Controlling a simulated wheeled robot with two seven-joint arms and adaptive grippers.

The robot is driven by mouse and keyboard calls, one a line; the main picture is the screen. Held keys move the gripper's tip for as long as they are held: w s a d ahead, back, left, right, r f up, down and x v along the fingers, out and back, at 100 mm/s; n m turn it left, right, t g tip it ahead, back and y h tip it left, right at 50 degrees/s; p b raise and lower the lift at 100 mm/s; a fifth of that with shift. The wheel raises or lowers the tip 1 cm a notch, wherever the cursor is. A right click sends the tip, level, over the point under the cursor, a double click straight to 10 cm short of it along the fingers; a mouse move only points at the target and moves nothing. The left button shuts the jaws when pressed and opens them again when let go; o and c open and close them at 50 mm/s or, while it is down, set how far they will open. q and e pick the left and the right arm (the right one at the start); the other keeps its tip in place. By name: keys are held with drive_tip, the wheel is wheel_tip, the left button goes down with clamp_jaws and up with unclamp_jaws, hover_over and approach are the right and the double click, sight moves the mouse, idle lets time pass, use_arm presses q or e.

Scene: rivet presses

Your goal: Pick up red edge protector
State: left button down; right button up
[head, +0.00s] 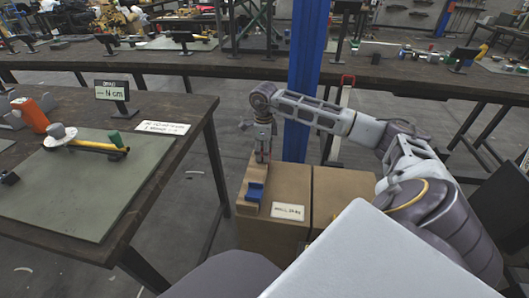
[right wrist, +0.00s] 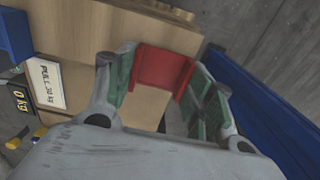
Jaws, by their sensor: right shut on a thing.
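The red edge protector (right wrist: 162,68) is a small U-shaped piece. In the right wrist view it sits between the fingers of my right gripper (right wrist: 165,80), which are shut on it from both sides. In the head view my right gripper (head: 262,154) points down at the far edge of a cardboard box (head: 285,232), and the red piece is hardly visible there. I cannot tell whether it still touches the box. My left gripper is not in view.
A blue piece (head: 256,192) sits on the box's left part, beside a white label (head: 288,211). A blue post (head: 307,75) stands close behind my right gripper. A dark workbench (head: 165,108) with a green mat (head: 75,190) stands at left, with floor between it and the box.

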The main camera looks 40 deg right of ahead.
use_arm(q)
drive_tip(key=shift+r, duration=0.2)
use_arm(e)
drive_tip(key=shift+r, duration=0.15)
